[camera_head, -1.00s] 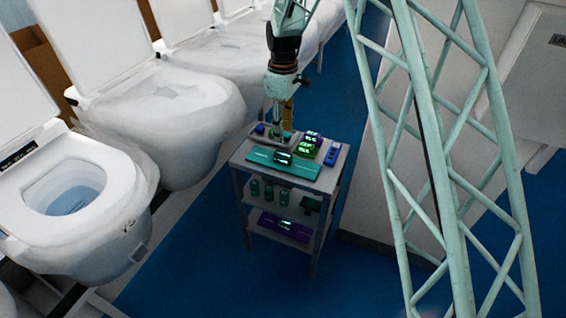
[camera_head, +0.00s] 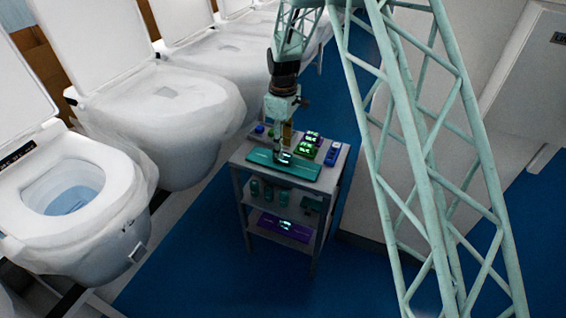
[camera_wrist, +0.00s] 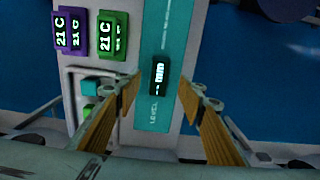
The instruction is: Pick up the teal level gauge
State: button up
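The teal level gauge (camera_head: 262,158) is a long flat bar with a dark display box, lying along the front edge of the cart's top shelf. In the wrist view the gauge (camera_wrist: 175,50) runs up the picture, its lit display near the middle. My gripper (camera_head: 283,160) points down over the middle of the gauge in the head view. In the wrist view my gripper (camera_wrist: 171,82) is open, one tan finger on each side of the bar, with nothing held. I cannot tell how far the fingertips are above the shelf.
The grey cart (camera_head: 236,165) also holds a purple meter (camera_wrist: 73,30) and green meter (camera_wrist: 112,34) reading 21 C, a blue device (camera_head: 332,153) and a small tray (camera_wrist: 70,88). Its lower shelves carry green bottles and a purple gauge (camera_head: 285,227). Toilets (camera_head: 70,195) line the left.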

jog(key=shift+f, duration=0.1)
jog(key=shift+w+f+b, duration=0.15)
jog(key=shift+f+b, duration=0.25)
jog(key=shift+f, duration=2.1)
jog(key=shift+c, duration=0.3)
jog(key=c, duration=1)
jog(key=shift+r, duration=0.2)
jog(key=shift+r+p, duration=0.3)
jog(key=shift+r, duration=1.2)
jog(key=shift+s+r, duration=0.15)
jog(key=shift+s, duration=0.05)
jog(key=s, duration=0.5)
jog(key=s+r, duration=0.1)
jog(key=s, duration=0.4)
jog(key=s+a, duration=0.1)
jog(key=s, duration=0.4)
jog(key=shift+s+r+p, duration=0.15)
jog(key=shift+s+p, duration=0.15)
jog(key=shift+p, duration=0.05)
